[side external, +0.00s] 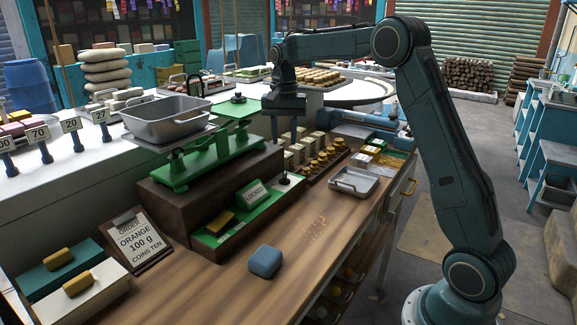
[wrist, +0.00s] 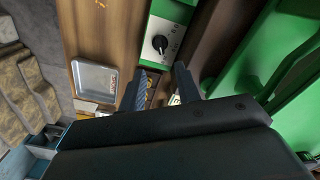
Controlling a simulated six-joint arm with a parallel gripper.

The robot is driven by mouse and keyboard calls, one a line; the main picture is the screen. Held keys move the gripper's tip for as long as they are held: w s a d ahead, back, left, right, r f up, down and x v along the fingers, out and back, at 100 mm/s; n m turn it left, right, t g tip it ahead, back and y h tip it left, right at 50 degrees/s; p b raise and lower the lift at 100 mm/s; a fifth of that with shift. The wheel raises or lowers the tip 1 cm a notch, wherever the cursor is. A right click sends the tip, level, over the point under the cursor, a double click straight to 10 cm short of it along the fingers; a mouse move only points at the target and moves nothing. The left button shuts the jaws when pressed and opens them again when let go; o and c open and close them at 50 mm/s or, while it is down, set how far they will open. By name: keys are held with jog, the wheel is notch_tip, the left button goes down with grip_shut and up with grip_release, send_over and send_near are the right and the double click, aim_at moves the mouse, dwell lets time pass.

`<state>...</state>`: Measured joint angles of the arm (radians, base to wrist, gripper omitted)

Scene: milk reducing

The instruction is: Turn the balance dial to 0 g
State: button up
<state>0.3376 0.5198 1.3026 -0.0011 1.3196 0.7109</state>
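The balance dial is a black round knob (wrist: 160,44) on a pale plate with small marks around it. Its numbers are too small to read in the wrist view. In the side view the dial (side external: 285,180) sits at the right end of the green panel (side external: 237,229) in front of the balance. The green balance (side external: 207,163) stands on a dark brown block and carries a grey metal pan (side external: 165,116). My gripper (wrist: 160,82) is open and empty, with its two fingers apart and not touching the dial. In the side view my gripper (side external: 287,127) hangs above and behind the dial.
A "LOCKED" sign (side external: 253,192) and a yellow block (side external: 220,222) are on the green panel. A small metal tray (side external: 354,181) lies to the right, and a blue block (side external: 265,262) sits in front. An order card (side external: 137,243) stands left. Several small weights stand behind the dial.

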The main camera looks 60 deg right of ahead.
aim_at(284, 174)
notch_tip(284, 174, down, 11)
jog(key=shift+r, duration=0.1)
dwell(0.4)
grip_shut()
